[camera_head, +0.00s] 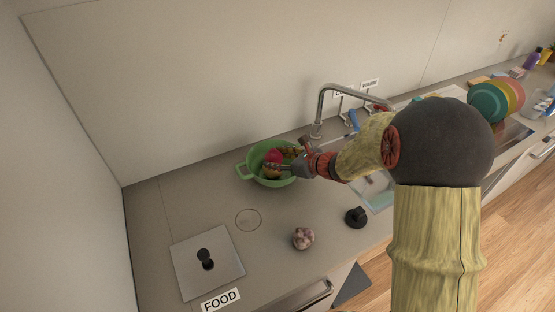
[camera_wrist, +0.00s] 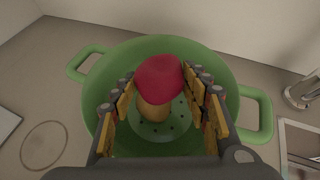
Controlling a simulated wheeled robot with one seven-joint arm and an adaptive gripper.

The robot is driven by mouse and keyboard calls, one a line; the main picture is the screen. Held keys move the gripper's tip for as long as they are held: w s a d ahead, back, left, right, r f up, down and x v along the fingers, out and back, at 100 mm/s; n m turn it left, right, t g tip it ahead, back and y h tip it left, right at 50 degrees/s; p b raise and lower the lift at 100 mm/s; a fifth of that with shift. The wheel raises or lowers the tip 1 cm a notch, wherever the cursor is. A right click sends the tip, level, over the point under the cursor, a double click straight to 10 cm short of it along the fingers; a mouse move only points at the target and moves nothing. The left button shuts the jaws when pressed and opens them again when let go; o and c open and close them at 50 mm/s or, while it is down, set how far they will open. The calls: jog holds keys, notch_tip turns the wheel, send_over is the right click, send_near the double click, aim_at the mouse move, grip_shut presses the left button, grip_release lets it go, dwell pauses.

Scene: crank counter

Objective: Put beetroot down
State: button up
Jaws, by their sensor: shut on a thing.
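The beetroot (camera_wrist: 160,78) is a round red thing between the fingertips of my gripper (camera_wrist: 158,84). It also shows as a pink-red patch in the head view (camera_head: 272,156). My gripper is shut on it, with the fingers reaching into the green colander (camera_head: 246,175). The colander has two handles and small holes in its floor, and fills much of the wrist view (camera_wrist: 215,60). A tan, rounded thing (camera_wrist: 154,112) shows just below the beetroot in the wrist view. I cannot tell whether it touches the beetroot or whether the beetroot rests on anything.
A garlic bulb (camera_head: 303,238) and a black knob-like thing (camera_head: 355,217) stand on the counter in front. A thin ring (camera_head: 248,219) marks the counter near a steel plate (camera_head: 190,271) labelled FOOD. A tap (camera_head: 320,108) and sink lie right of the colander.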

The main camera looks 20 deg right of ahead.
jog(key=shift+f+b, duration=0.45)
jog(key=shift+f, duration=0.1)
jog(key=o, duration=1.2)
jog(key=shift+r, duration=0.1)
